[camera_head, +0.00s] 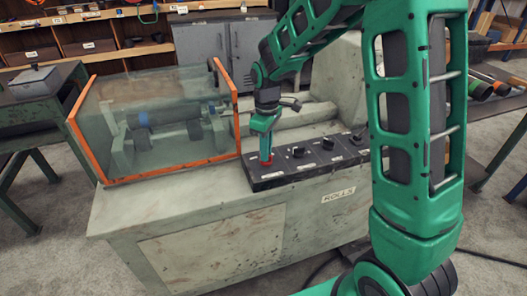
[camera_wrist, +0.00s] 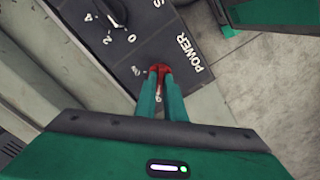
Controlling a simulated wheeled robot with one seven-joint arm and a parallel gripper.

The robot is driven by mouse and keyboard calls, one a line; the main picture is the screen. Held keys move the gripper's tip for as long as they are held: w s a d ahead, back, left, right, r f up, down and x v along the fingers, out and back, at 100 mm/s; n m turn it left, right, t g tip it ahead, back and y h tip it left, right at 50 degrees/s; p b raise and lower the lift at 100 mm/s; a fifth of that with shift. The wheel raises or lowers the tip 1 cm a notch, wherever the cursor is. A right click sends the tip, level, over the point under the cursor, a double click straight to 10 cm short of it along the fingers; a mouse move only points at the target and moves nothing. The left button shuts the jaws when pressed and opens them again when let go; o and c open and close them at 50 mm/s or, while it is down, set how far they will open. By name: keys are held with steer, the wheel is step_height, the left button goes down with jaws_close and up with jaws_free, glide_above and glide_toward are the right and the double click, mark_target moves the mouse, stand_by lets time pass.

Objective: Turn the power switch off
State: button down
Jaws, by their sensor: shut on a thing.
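The power switch (camera_wrist: 160,69) is a red part on the black control panel (camera_head: 322,166), beside the printed word POWER. My gripper (camera_wrist: 161,74) is shut on the red switch, with its two green fingers on either side of it. In the head view my gripper (camera_head: 265,155) points down at the left end of the panel, where a bit of red shows at the fingertips. The fingers hide most of the switch, and I cannot tell its position.
Several black knobs (camera_head: 298,152) stand on the panel to the right of my gripper. A clear guard with an orange frame (camera_head: 236,120) is close on the left. Grey machine parts rise behind the panel. A workbench (camera_head: 40,98) stands at the far left.

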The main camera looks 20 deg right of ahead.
steer(key=shift+w+r, duration=0.15)
steer(key=shift+w, duration=0.05)
steer(key=c, duration=1.8)
jaws_free()
steer(key=shift+c, duration=0.2)
steer(key=shift+s, duration=0.1)
step_height(320, 180, up, 11)
steer(key=shift+f, duration=0.2)
